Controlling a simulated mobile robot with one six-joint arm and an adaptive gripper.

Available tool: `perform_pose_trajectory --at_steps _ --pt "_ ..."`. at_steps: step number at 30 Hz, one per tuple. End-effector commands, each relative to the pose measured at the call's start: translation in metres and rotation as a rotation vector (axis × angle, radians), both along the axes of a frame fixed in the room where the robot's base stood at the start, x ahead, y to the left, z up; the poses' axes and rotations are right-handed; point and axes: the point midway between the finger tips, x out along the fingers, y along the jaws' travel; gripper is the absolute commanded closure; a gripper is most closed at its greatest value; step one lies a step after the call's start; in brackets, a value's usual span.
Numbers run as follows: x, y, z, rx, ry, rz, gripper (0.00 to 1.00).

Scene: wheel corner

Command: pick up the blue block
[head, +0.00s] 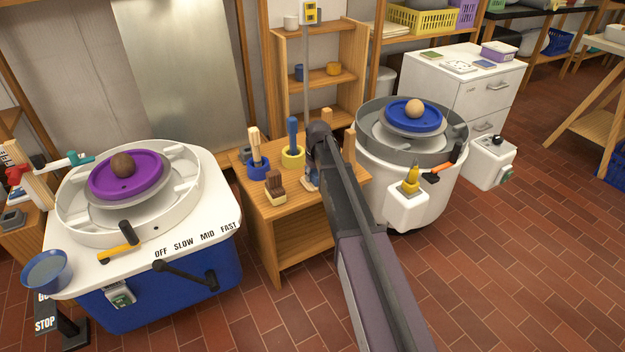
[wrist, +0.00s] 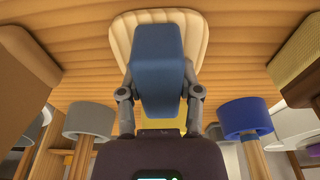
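The blue block (wrist: 160,70) stands out large in the wrist view, between the two fingers of my gripper (wrist: 160,88). The fingers meet its left and right sides, and I see no gap on either side. A cream fluted dish (wrist: 118,40) lies behind the block; I cannot tell whether the block touches it. In the head view my gripper (head: 312,168) points down at the right part of the small wooden table (head: 290,215). There the arm and gripper hide most of the block and dish.
A white-and-blue wheel (head: 150,270) stands left, a grey-rimmed wheel (head: 420,185) right. The front floor is clear.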

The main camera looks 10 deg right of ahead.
Motion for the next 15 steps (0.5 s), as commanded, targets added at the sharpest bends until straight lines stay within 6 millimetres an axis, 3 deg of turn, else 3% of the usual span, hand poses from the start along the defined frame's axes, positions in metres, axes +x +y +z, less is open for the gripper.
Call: perform_pose_trajectory --at_steps 15 --pt "0.0002 0.0005 0.0032 0.000 0.000 0.000 1.00"
